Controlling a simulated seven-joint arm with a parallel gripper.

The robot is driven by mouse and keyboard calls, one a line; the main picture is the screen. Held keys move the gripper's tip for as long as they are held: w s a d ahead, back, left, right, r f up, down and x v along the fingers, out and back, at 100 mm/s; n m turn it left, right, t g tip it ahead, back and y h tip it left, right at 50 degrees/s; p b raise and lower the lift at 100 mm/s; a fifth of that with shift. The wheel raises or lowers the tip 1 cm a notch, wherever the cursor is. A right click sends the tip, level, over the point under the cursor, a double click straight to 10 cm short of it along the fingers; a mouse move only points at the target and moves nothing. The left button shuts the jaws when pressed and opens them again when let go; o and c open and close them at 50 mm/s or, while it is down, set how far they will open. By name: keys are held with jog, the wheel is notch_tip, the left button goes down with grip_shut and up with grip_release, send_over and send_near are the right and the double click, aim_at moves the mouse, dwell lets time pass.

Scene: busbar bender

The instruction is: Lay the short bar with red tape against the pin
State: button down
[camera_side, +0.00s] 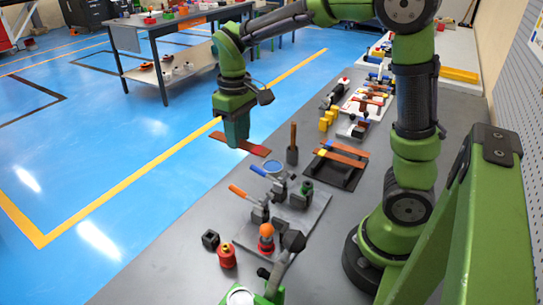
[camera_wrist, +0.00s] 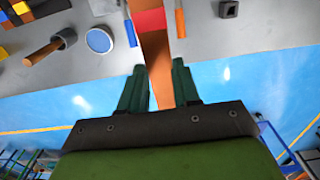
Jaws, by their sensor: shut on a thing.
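My gripper (camera_side: 237,143) is shut on a flat copper bar with red tape (camera_side: 226,138) and holds it level, above and near the left edge of the bench. The red tape is toward the bar's right end in the side view. In the wrist view the bar (camera_wrist: 157,55) runs up from between the two dark green fingers (camera_wrist: 160,88), with the red band near the top edge. A grey base plate (camera_side: 313,213) with toggle clamps, an orange-handled lever and a blue-handled lever lies nearer the side camera. I cannot make out the pin for certain.
Two other copper bars lie on a black rack (camera_side: 335,174) to the right. A wooden-handled tool (camera_side: 292,145) and a blue round tin (camera_side: 273,167) are close to the held bar. A red pot (camera_side: 227,256) and black block (camera_side: 210,239) stand left of the plate.

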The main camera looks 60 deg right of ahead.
jog(key=s+d+f+m, duration=0.2)
jog(key=s+d, duration=0.3)
jog(key=d, duration=0.4)
jog(key=s+d+f+m, duration=0.1)
jog(key=s+d, duration=0.4)
jog(key=d, duration=0.3)
jog(key=s+d+f+n, duration=0.3)
jog(key=s+d, duration=0.1)
jog(key=s, duration=0.3)
jog(key=shift+w+a+f, duration=0.1)
jog(key=shift+w+f, duration=0.1)
jog(key=shift+f, duration=1.9)
jog(key=shift+w+a+f, duration=0.1)
jog(key=shift+w+f, duration=0.05)
jog(key=shift+f, duration=1.95)
jog(key=shift+f, duration=0.1)
jog(key=shift+f, duration=0.4)
jog(key=c, duration=0.8)
grip_release()
jog(key=shift+r, duration=0.15)
